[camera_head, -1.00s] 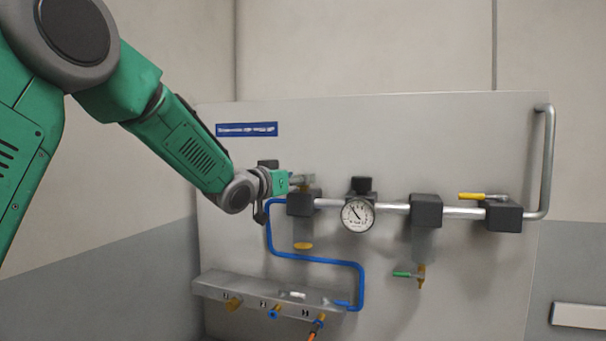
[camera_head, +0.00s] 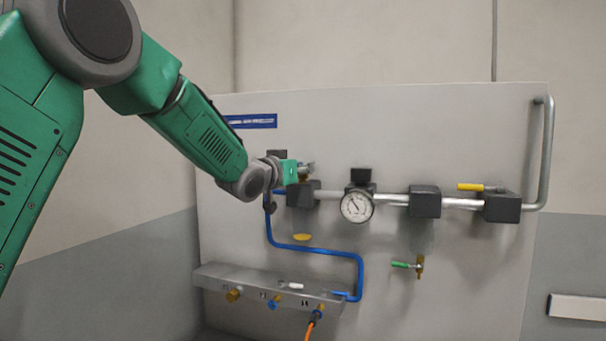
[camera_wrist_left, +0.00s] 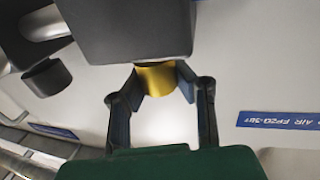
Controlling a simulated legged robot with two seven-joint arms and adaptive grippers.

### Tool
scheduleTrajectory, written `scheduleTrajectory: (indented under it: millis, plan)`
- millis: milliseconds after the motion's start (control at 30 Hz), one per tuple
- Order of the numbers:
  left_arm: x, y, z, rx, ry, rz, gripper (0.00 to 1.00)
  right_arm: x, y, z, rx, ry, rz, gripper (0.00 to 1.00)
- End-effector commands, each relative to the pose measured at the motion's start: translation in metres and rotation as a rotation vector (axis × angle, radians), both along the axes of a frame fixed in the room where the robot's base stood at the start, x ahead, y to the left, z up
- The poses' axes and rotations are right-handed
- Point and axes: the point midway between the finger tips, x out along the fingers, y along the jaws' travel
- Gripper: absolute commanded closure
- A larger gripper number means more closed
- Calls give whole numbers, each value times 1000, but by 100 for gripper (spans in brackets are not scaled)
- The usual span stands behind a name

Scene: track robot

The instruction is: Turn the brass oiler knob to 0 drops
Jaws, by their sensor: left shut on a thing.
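The brass oiler knob (camera_wrist_left: 155,81) sits against a dark block (camera_wrist_left: 125,30) in the left wrist view. My left gripper (camera_wrist_left: 157,84) has one finger on each side of the knob and is shut on it. In the head view my left gripper (camera_head: 305,168) is at the top of the leftmost dark block (camera_head: 301,194) on the pipe. There the knob is mostly hidden by the gripper, and no scale or drop mark can be read. My right gripper is in neither view.
A pressure gauge (camera_head: 357,206) and a dark block (camera_head: 425,202) stand right of the gripper. Further right is a yellow-handled valve (camera_head: 482,188). A blue hose (camera_head: 300,247) runs down to a grey manifold (camera_head: 260,286).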

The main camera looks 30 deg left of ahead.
Motion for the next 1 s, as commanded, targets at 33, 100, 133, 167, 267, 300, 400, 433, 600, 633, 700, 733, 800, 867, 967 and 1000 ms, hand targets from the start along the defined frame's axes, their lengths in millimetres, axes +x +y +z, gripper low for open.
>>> scheduleTrajectory:
  millis: [33,100,133,167,267,300,400,433,600,633,700,733,800,867,967,1000]
  plan:
    - [0,1,-7,2,4,27,100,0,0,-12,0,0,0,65]
    - [0,1,-7,3,6,58,100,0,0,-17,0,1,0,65]
    - [0,2,-7,2,5,70,100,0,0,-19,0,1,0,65]
    - [-1,2,-7,2,6,78,100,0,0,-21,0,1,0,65]
    - [-1,2,-6,-1,8,97,100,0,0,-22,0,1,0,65]
    - [-1,2,-6,-1,9,99,100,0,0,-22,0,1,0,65]
    - [-1,2,-5,-2,10,100,100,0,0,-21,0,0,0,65]
    - [-2,2,-5,-2,11,100,100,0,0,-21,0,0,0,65]
    - [-2,2,-6,-3,11,100,62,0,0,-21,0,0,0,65]
    - [-2,2,-5,-3,11,100,53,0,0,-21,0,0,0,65]
    - [-1,2,-5,-2,9,99,53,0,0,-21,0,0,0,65]
    - [-1,2,-4,-2,8,99,53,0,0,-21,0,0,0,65]
    - [-1,2,-4,-2,7,99,53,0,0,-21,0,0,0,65]
    - [-1,2,-3,-1,6,99,53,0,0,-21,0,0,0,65]
    - [-2,2,-3,-1,5,98,53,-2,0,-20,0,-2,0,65]
    - [-4,2,-2,-1,4,98,53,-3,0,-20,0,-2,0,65]
